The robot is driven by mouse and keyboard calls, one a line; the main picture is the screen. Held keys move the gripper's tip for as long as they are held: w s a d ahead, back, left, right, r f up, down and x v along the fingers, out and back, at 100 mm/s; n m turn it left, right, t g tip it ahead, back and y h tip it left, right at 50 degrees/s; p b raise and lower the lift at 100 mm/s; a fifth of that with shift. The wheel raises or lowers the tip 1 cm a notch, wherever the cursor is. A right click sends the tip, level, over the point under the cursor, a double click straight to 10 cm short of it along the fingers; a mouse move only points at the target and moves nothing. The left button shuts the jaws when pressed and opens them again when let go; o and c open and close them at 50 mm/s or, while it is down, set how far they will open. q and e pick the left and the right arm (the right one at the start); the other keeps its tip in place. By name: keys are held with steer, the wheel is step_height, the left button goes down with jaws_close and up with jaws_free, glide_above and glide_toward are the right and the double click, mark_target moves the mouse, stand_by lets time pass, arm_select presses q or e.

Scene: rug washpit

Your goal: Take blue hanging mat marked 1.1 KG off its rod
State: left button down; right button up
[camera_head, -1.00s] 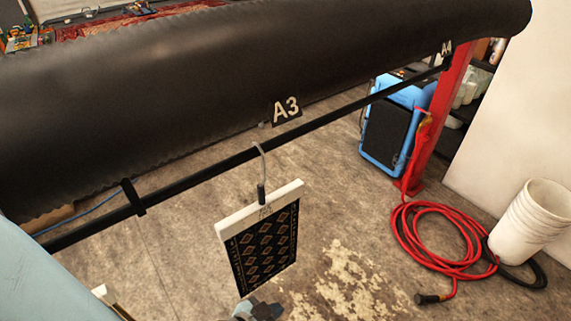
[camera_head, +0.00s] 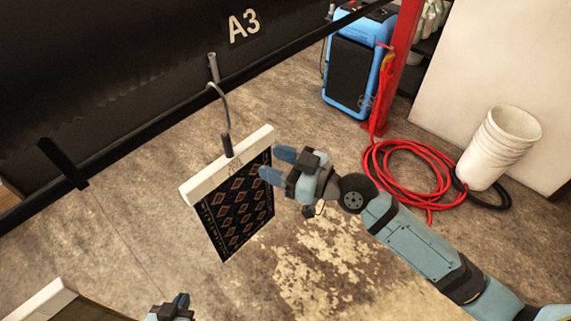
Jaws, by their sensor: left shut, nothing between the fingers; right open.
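A dark mat (camera_head: 238,210) with orange diamonds hangs below a white hanger bar (camera_head: 226,166). Its colour reads as near black or navy, and the small print on the bar is too small to read. My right gripper (camera_head: 275,164) is open at the right edge of the bar and mat. I cannot tell whether its fingers touch them. My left gripper (camera_head: 181,299) is shut and empty at the bottom edge, below the mat and mostly out of frame.
Another white hanger bar (camera_head: 42,299) shows at lower left. On the floor at right are a blue machine (camera_head: 352,75), a red post (camera_head: 398,70), a coiled red hose (camera_head: 400,190) and white buckets (camera_head: 497,150).

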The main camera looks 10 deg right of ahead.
mark_target(231, 146)
steer(key=shift+p+x, duration=0.65)
steer(key=shift+x, duration=5.15)
jaws_close()
steer(key=shift+r, duration=0.15)
